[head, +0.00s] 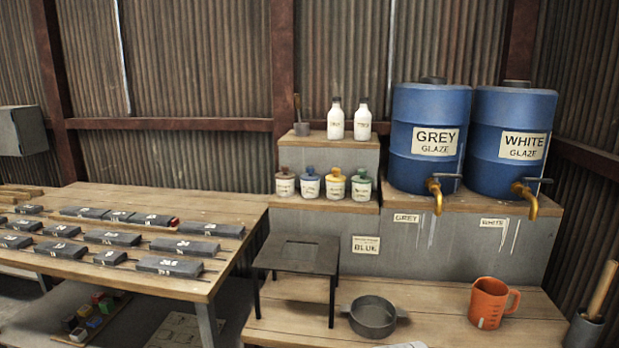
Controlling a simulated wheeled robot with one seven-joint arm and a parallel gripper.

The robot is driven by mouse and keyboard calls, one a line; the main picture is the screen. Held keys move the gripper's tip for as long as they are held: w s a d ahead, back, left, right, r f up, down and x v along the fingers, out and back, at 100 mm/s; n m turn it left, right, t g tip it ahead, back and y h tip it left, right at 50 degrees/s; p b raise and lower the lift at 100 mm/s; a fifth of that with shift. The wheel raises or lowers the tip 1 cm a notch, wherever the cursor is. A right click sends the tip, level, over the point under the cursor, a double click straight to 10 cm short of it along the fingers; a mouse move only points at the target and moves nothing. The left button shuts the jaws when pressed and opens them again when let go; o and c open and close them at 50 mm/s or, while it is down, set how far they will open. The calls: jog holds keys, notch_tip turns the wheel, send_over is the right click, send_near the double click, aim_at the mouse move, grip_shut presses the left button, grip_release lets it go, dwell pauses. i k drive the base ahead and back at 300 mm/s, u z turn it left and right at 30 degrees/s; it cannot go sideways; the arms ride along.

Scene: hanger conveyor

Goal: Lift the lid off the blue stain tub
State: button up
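The blue stain tub (309,187) is a small white-labelled tub with a blue knobbed lid (309,171). It stands second from the left in a row of small tubs on a wooden step. The lid sits on the tub. A brown-lidded tub (285,184) is close on its left and a yellow-lidded tub (335,187) close on its right. A green-lidded tub (361,188) stands at the right end. My gripper is not in view.
Two white bottles (335,122) (363,122) stand on the step above. Large grey-glaze (425,165) and white-glaze (505,170) barrels stand right. A dark stand (298,254), grey pan (372,318) and orange jug (489,305) are on the front bench. Dark blocks cover the left table (190,290).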

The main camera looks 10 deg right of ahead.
aim_at(310, 176)
jog(key=z, duration=0.05)
jog(key=k, duration=0.55)
jog(key=u, duration=0.6)
jog(key=i, duration=1.25)
jog(key=u, duration=0.3)
